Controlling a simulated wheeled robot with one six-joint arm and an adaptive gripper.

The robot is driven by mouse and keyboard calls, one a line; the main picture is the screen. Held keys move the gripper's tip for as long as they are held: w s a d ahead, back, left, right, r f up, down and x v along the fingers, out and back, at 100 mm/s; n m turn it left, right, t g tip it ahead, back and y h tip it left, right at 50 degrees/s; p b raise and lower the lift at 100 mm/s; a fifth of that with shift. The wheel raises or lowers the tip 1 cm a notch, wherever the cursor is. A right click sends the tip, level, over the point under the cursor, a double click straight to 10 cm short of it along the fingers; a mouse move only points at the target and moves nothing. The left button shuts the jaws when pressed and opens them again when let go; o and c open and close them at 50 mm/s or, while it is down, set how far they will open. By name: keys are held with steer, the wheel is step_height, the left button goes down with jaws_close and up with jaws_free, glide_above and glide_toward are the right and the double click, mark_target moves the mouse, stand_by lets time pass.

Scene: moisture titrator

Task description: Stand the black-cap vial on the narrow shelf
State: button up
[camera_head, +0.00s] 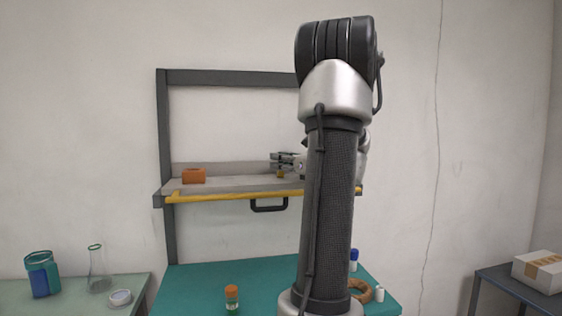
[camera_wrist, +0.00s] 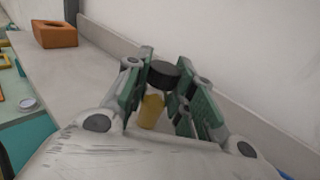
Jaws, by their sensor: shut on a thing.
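The black-cap vial (camera_wrist: 153,108) has a dark cap and a yellow-amber body. My gripper (camera_wrist: 165,92) is shut on it, with the green-padded fingers on both sides of the vial. In the head view my gripper (camera_head: 285,160) is over the narrow shelf (camera_head: 235,184), near its right part, and a small yellow part of the vial (camera_head: 280,174) shows below the fingers. The vial looks upright, close above or on the shelf surface; I cannot tell whether its base touches.
An orange block (camera_head: 193,176) sits at the shelf's left. A yellow rail (camera_head: 225,197) runs along the front edge. Below, the teal bench (camera_head: 195,285) holds an orange-cap vial (camera_head: 232,298), a blue-cap vial (camera_head: 354,259) and a brown ring (camera_head: 361,290). The shelf between block and gripper is clear.

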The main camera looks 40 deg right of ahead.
steer(key=shift+f, duration=0.1)
steer(key=o, duration=1.1)
steer(key=shift+c, duration=0.2)
steer(key=shift+s+d, duration=0.25)
steer(key=shift+s, duration=1.75)
steer(key=shift+s+d, duration=0.2)
steer(key=shift+s, duration=1.75)
steer(key=shift+s, duration=0.1)
steer(key=s+d, duration=0.1)
steer(key=s, duration=1)
steer(key=shift+s, duration=0.4)
steer(key=shift+d, duration=0.1)
